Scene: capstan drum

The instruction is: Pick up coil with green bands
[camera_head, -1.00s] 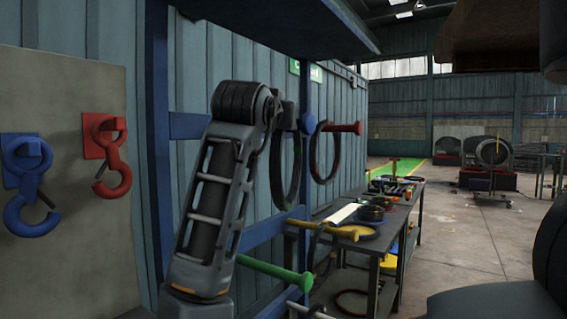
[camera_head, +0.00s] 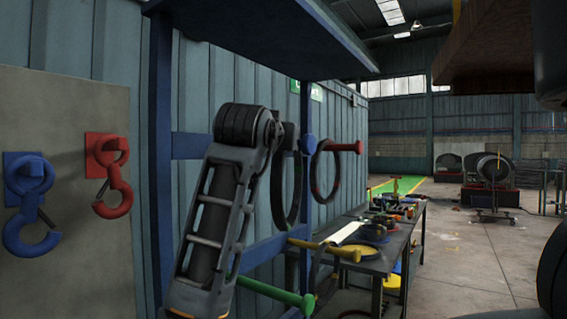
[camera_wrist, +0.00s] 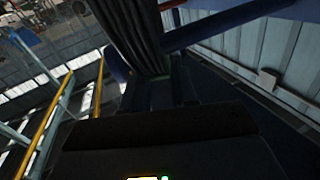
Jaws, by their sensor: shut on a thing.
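A dark coil (camera_head: 278,190) hangs as a long loop below my gripper (camera_head: 291,137) in the head view. My gripper is shut on its upper part, beside a blue peg (camera_head: 308,145). I cannot tell whether the loop is still around that peg. In the wrist view the coil is a thick dark bundle of strands (camera_wrist: 137,35) running down to my gripper fingers (camera_wrist: 155,90). A faint green patch shows low on the bundle, between the fingers. Bands are hard to make out in the head view.
Another dark coil with reddish marks (camera_head: 323,180) hangs on a red peg (camera_head: 345,147) just to the right. A yellow peg (camera_head: 325,247) and a green peg (camera_head: 275,292) stick out lower. A blue shelf (camera_head: 260,38) is overhead. A cluttered table (camera_head: 385,258) stands right; open floor lies beyond.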

